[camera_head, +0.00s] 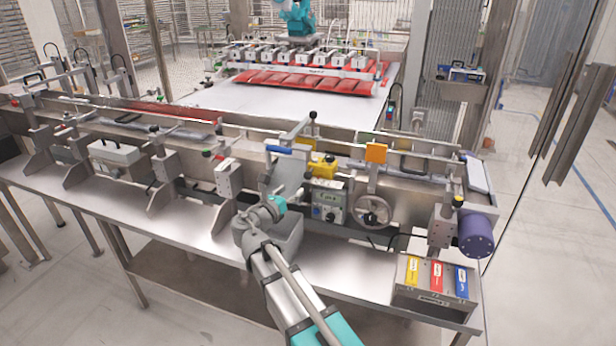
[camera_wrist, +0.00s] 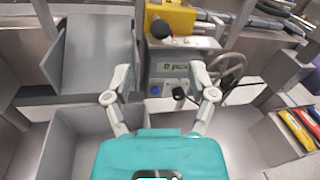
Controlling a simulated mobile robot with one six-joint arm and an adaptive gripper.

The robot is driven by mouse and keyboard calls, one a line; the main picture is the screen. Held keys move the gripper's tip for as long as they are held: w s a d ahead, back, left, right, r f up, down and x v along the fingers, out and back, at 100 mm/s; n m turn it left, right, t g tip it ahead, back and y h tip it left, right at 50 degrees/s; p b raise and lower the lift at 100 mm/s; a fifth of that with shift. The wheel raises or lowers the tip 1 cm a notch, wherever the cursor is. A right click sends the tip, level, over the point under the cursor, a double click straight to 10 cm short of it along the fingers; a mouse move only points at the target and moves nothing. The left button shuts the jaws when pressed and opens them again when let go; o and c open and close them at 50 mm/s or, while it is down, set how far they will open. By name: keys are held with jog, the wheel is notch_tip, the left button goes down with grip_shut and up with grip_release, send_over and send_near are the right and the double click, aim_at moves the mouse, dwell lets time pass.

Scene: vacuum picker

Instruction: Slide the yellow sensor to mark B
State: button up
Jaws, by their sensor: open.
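The yellow sensor (camera_head: 323,166) is a yellow block on the front rail of the machine, right of centre in the head view. It shows at the top of the wrist view (camera_wrist: 172,17), with a round black knob (camera_wrist: 160,29) on its front. My gripper (camera_wrist: 160,96) is open and empty, in front of and below the sensor, apart from it. In the head view my gripper (camera_head: 275,206) is partly hidden by my own arm. A control box with a small display (camera_wrist: 175,70) sits below the sensor. I cannot make out the letter of mark B.
An orange plate (camera_head: 376,152) stands right of the sensor, and a blue bar (camera_head: 287,151) left of it. A handwheel (camera_head: 374,212) is to the lower right. Sloped grey sheet metal (camera_wrist: 95,52) stands left of the control box. A box with coloured labels (camera_head: 436,282) is at the front right.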

aim_at(305, 178)
jog(key=x, duration=0.9)
jog(key=shift+w+d, duration=0.2)
jog(key=shift+w, duration=0.1)
grip_shut()
